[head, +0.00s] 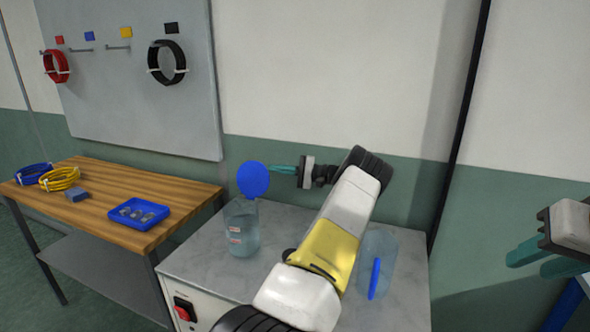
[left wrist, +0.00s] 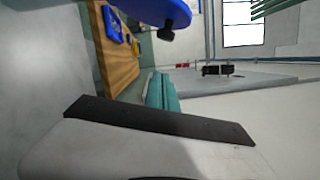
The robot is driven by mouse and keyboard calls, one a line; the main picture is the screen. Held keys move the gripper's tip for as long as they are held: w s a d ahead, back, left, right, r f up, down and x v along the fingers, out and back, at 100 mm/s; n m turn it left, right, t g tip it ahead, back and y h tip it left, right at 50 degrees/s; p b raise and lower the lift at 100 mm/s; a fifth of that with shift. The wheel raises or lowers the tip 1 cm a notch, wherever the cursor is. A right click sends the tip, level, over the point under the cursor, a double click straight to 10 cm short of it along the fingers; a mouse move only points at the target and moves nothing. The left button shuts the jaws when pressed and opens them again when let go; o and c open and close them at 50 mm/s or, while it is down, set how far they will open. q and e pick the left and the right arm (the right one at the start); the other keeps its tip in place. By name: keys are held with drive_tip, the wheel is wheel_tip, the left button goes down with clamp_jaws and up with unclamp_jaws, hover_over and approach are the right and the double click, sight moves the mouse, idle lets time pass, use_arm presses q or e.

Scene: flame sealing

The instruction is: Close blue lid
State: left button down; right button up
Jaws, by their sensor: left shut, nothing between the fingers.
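A clear glass jar (head: 243,240) stands on the grey bench, with liquid-like bluish tint. Its round blue lid (head: 253,179) stands open, roughly upright above the rim. My left gripper (head: 283,169) is shut and empty, its teal fingers pointing left just to the right of the lid; I cannot tell whether they touch it. In the left wrist view the teal fingers (left wrist: 161,92) show together, with a blue disc (left wrist: 160,8) at the top. My right gripper (head: 540,259) is at the right edge, its fingers spread and empty.
A second clear jar (head: 384,252) stands behind my left arm, with a narrow blue piece (head: 375,279) on its near side. A wooden table (head: 100,196) at left holds a blue tray (head: 139,213) and cable coils.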

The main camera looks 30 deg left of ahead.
sight(255, 178)
use_arm(q)
drive_tip(key=shift+s+a+r, duration=0.15)
drive_tip(key=shift+s+r, duration=0.1)
drive_tip(key=shift+s, duration=0.45)
drive_tip(key=shift+s+a+r, duration=0.1)
drive_tip(key=shift+s+r, duration=0.1)
drive_tip(key=shift+s, duration=0.55)
drive_tip(key=shift+s+a+r, duration=0.15)
drive_tip(key=shift+s+r, duration=0.1)
drive_tip(key=shift+s, duration=0.45)
